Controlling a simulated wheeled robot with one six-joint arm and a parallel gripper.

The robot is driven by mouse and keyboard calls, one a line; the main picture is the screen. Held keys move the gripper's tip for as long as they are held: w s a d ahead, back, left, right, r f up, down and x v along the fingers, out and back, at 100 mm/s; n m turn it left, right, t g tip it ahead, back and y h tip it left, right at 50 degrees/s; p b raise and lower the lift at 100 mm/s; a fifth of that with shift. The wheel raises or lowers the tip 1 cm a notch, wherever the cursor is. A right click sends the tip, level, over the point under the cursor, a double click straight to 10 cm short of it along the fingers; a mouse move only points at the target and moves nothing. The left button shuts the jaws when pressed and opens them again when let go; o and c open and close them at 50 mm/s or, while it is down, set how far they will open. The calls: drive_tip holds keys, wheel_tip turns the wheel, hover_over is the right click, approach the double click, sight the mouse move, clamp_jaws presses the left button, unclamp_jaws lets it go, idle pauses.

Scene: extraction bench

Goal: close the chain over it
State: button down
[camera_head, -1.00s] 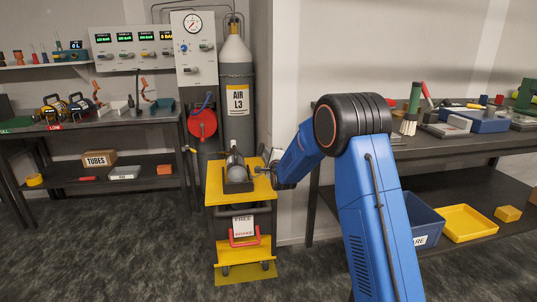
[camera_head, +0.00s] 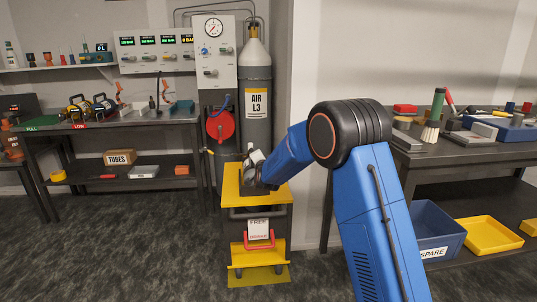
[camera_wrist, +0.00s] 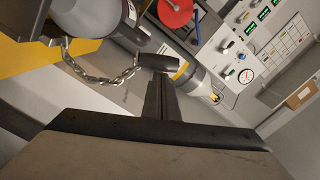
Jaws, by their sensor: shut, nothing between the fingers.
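A short steel chain (camera_wrist: 100,76) shows in the wrist view, sagging from a ring beside a grey cylinder (camera_wrist: 88,14). Its far end meets a dark bar-shaped piece (camera_wrist: 158,62) just beyond my fingertips. My gripper (camera_wrist: 160,88) is shut and empty; whether it touches that piece I cannot tell. In the head view my gripper (camera_head: 262,176) is low over the yellow cart (camera_head: 232,190). A pale grey part (camera_head: 256,157) of the load shows behind it.
The tall AIR L3 cylinder (camera_head: 256,130) stands behind the cart, beside the gauge panel (camera_head: 216,75) and a red reel (camera_head: 220,126). A bench (camera_head: 400,140) is on the right, with a blue bin (camera_head: 437,225) below. The floor left of the cart is clear.

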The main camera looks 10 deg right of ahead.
drive_tip(key=shift+a+f+n+h, duration=0.15)
drive_tip(key=shift+a+f+n, duration=2.45)
drive_tip(key=shift+a+f, duration=0.45)
drive_tip(key=shift+a+f+n+h, duration=0.15)
drive_tip(key=shift+a+f+n, duration=2.45)
drive_tip(key=shift+a+f, duration=0.4)
drive_tip(key=shift+a, duration=0.1)
drive_tip(key=shift+r, duration=0.1)
